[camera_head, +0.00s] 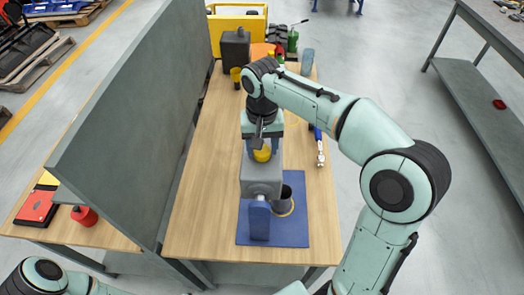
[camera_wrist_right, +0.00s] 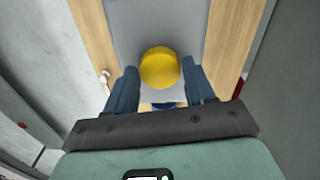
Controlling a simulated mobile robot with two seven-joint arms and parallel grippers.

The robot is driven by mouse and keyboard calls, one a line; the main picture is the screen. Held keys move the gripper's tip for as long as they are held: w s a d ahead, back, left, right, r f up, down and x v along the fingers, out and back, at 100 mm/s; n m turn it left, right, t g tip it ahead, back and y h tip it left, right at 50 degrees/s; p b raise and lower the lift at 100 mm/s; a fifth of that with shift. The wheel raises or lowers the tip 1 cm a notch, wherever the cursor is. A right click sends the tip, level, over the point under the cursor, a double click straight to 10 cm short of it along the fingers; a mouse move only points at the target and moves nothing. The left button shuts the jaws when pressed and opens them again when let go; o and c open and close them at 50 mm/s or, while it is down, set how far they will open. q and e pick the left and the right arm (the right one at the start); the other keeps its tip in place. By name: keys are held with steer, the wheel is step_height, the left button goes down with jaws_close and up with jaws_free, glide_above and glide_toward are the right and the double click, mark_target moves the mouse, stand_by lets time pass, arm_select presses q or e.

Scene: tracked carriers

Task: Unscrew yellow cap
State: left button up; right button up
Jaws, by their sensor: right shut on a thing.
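The yellow cap (camera_head: 262,154) sits on top of a grey block-shaped body (camera_head: 261,178) with a blue front part (camera_head: 259,220), on the table. My right gripper (camera_head: 262,146) reaches down over the cap from above. In the right wrist view the round yellow cap (camera_wrist_right: 160,68) lies between the two blue fingers (camera_wrist_right: 159,72), and they are shut on it. What lies under the cap is hidden. Of my left arm only links show at the bottom left, and its gripper is out of view.
A blue mat (camera_head: 297,228) lies at the table's near end, with a dark cup (camera_head: 284,203) on it. A tall grey panel (camera_head: 135,115) stands along the table's left side. A dark canister (camera_head: 235,47) and other items stand at the far end. Bare wood (camera_head: 208,165) shows left of the body.

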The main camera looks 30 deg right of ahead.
steer(key=shift+n, duration=1.1)
steer(key=n, duration=0.3)
steer(key=shift+n, duration=0.3)
steer(key=n, duration=0.5)
steer(key=shift+n, duration=0.6)
